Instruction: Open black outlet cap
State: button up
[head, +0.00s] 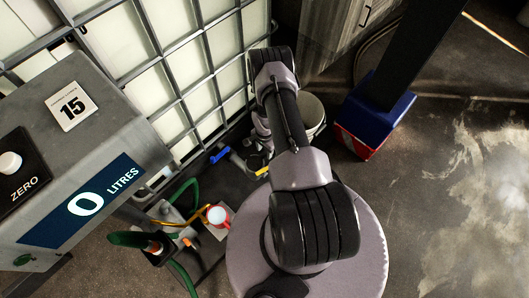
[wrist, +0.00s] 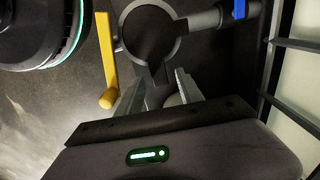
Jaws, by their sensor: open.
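In the wrist view, a round dark face in a grey ring (wrist: 126,22), seemingly the outlet with its black cap (wrist: 150,38), is at the top centre. A yellow lever (wrist: 105,60) stands beside it on the left. My gripper (wrist: 155,86) is open just below the ring, its two fingers pointing towards it. A small pale rounded part shows between the fingers; I cannot tell whether they touch anything. In the head view, the yellow lever (head: 262,171) shows beside my arm, and the cap is too small to make out clearly. My gripper is mostly hidden there.
A blue handle (head: 220,155) sits on the grey pipe left of the outlet. The caged white tank (head: 215,45) stands close behind. Hoses and the litres display (head: 85,204) are left.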

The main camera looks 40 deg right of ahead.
jog(key=shift+c, duration=0.2)
grip_shut()
dwell(1.3)
